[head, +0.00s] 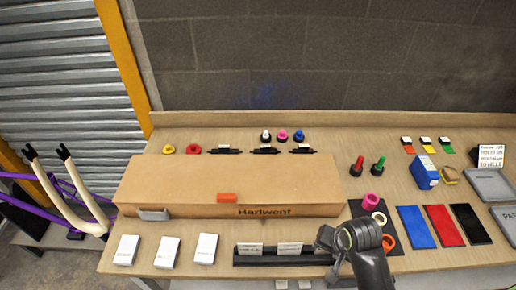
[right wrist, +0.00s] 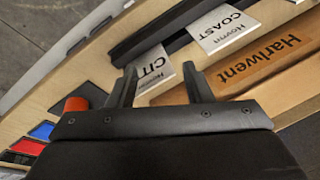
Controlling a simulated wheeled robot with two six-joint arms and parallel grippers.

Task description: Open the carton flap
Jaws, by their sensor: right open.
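The carton (head: 290,188) is a long, low brown box marked "Harlwent" on the left half of the bench. Its top looks closed, with an orange tab (head: 227,198) at the front edge and a grey piece (head: 153,214) at its front left. My right gripper (head: 322,241) is in front of the carton's right end, by the black card rack, apart from the carton. In the right wrist view its open, empty fingers (right wrist: 160,82) appear either side of a white card; the carton (right wrist: 255,72) lies beyond to the right. My left gripper is not in view.
The black rack (head: 270,260) holds white cards in front of the carton. White boxes (head: 167,252) stand at front left. Rings, coloured panels (head: 416,227) and a blue box (head: 424,172) lie to the right. Black holders and knobs line the back. A purple frame (head: 70,195) stands left.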

